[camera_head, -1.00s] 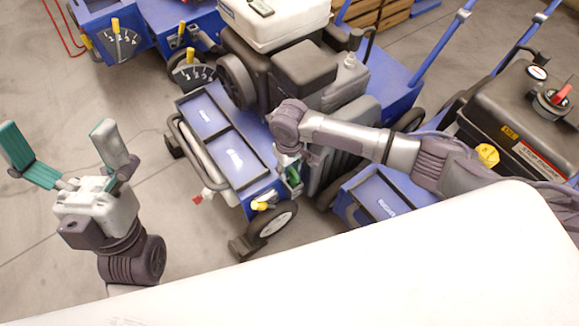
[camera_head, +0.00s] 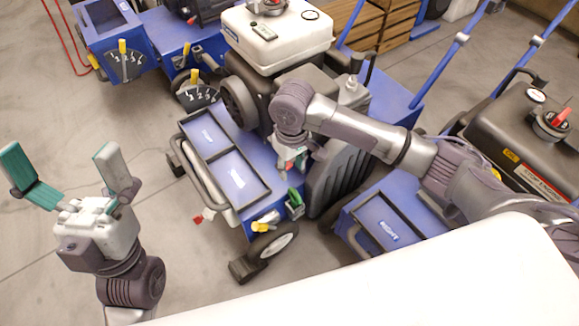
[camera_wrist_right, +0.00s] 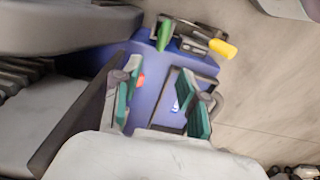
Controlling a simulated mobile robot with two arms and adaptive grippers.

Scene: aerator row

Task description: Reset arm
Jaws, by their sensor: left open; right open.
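My left gripper (camera_head: 68,172) stands upright at the left in the head view, its two green-padded fingers spread wide with nothing between them. My right arm (camera_head: 360,130) reaches in from the right over the middle aerator. My right gripper (camera_head: 290,162) points down beside that machine's blue deck (camera_head: 268,203) and is partly hidden by its own wrist. In the right wrist view, the right gripper (camera_wrist_right: 162,103) shows its green pads apart, with blue deck behind them. Nothing is held between them.
The middle aerator carries a black-framed tray (camera_head: 240,180), a white tank (camera_head: 275,38) and a yellow-handled lever (camera_head: 262,226). Another aerator (camera_head: 525,130) stands at the right, and one (camera_head: 125,45) at the back left. Grey floor (camera_head: 60,120) is clear around my left gripper.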

